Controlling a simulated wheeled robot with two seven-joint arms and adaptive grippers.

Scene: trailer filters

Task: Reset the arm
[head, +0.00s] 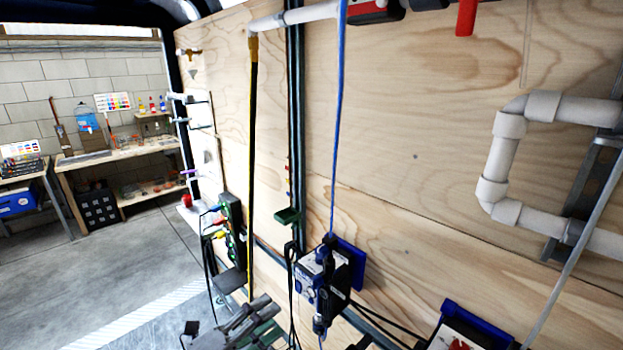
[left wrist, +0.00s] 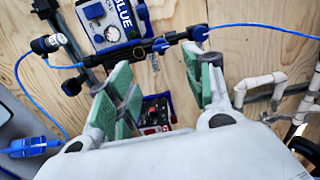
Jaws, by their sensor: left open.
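My left gripper (head: 255,322) shows at the bottom of the head view, low in front of the plywood wall. In the left wrist view, its two green-padded fingers (left wrist: 163,82) are spread apart with nothing between them. Beyond the fingers are a blue-and-white device (left wrist: 112,20) marked BLUE and a black horizontal fitting with a blue hose. I cannot tell whether the fingers touch the fitting. My right gripper is in neither view.
The plywood wall (head: 420,140) carries white pipes (head: 497,165), a blue hose (head: 338,130) and a blue-backed control box (head: 322,280). Another blue-edged box (head: 462,328) sits lower right. A workbench (head: 120,158) stands far left, with open floor (head: 110,255) before it.

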